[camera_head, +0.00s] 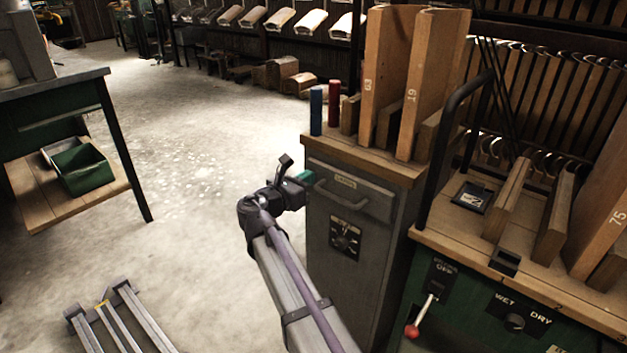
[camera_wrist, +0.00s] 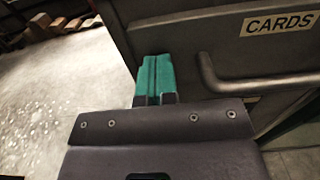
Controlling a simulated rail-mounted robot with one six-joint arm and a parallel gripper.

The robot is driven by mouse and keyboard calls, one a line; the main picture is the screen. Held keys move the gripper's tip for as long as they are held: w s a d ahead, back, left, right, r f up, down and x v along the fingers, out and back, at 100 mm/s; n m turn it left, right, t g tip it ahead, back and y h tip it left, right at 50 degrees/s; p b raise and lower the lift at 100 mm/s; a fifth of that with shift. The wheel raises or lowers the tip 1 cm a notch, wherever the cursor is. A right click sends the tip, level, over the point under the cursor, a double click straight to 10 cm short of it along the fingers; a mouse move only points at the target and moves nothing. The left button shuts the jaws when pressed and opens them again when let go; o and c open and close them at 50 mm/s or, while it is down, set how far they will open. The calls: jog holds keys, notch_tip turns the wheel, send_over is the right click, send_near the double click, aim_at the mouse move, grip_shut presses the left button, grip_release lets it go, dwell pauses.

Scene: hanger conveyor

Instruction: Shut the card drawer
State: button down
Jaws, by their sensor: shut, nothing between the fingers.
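The card drawer (camera_head: 352,190) is the grey top front of a grey metal cabinet, with a bar handle and a small label. In the wrist view the drawer front (camera_wrist: 190,45) fills the upper right, its label reading "CARDS" beside the dark handle (camera_wrist: 265,82). My gripper (camera_head: 303,177) is at the left end of the drawer front, left of the handle. Its green fingertips (camera_wrist: 155,78) are together with nothing between them. They are close to the drawer's face; I cannot tell whether they touch it. How far the drawer stands out is unclear.
The wooden cabinet top (camera_head: 390,165) holds a blue cylinder (camera_head: 316,110), a red cylinder (camera_head: 335,103) and tall numbered boards (camera_head: 425,90). A green control bench (camera_head: 500,300) with a red-knobbed lever (camera_head: 412,331) stands right. Open floor (camera_head: 190,150) lies left.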

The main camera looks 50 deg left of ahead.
jog(key=shift+w+a+r, duration=0.1)
jog(key=shift+w+a, duration=0.05)
jog(key=shift+w, duration=0.1)
jog(key=s+d, duration=0.1)
jog(key=s, duration=1.3)
jog(key=shift+s+d, duration=0.25)
jog(key=shift+d, duration=0.1)
